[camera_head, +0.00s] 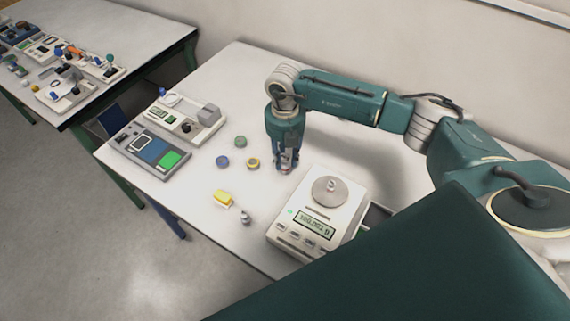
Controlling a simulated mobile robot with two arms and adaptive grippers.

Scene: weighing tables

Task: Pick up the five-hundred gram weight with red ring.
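My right gripper (287,165) points straight down over the white table, left of and behind the scale. A small metal weight with a reddish band (287,169) shows at its fingertips, largely hidden by the fingers. It looks to be between them at table level, but I cannot tell whether the fingers press on it. My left gripper is out of view.
A white scale (283,242) with a lit display carries a small metal weight (331,185). Left of it are a yellow block (222,198), another metal weight (244,218), and green (240,141), blue (222,162) and yellow (253,163) discs. Instrument panels (152,151) stand at the left edge.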

